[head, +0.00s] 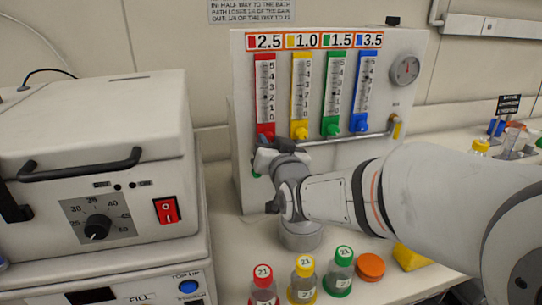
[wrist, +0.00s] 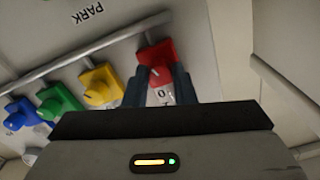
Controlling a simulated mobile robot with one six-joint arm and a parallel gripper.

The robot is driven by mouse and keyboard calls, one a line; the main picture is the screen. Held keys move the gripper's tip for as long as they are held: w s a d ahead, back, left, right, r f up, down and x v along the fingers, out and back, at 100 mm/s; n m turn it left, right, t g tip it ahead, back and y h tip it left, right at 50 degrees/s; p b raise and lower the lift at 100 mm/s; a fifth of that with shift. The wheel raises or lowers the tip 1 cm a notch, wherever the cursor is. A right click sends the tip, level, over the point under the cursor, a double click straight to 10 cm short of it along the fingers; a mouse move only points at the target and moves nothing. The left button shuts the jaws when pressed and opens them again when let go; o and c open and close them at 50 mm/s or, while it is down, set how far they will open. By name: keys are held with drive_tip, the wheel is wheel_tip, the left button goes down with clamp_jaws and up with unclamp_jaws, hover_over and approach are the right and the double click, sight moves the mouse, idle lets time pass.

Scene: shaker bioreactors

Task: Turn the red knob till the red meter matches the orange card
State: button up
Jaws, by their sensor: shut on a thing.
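The red meter (head: 265,85) is the leftmost of several upright scales on the white panel. A small dark float shows near its 2 mark; the exact reading is too small to tell. The orange-edged card (head: 266,41) above it reads 2.5 beside a red square. The red knob (wrist: 155,56) shows in the wrist view below its meter, between the two dark fingers of my gripper (wrist: 160,80). The gripper is shut on the knob. In the head view, my gripper (head: 266,148) is at the foot of the red meter and hides most of the knob.
Yellow (head: 299,130), green (head: 330,127) and blue (head: 361,125) knobs sit to the right. A metal rail (wrist: 105,48) runs close along the knobs. Capped bottles (head: 303,280) stand in front, and a white heater box (head: 100,170) stands left.

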drive_tip(key=m+b, duration=0.3)
drive_tip(key=b, duration=0.2)
drive_tip(key=shift+f+m+b, duration=0.1)
drive_tip(key=shift+m+b, duration=0.2)
drive_tip(key=shift+m, duration=0.1)
drive_tip(key=o, duration=1)
drive_tip(key=v, duration=0.7)
drive_tip(key=shift+s+d+b, duration=0.1)
drive_tip(key=shift+s+b, duration=0.25)
drive_tip(key=shift+s, duration=0.05)
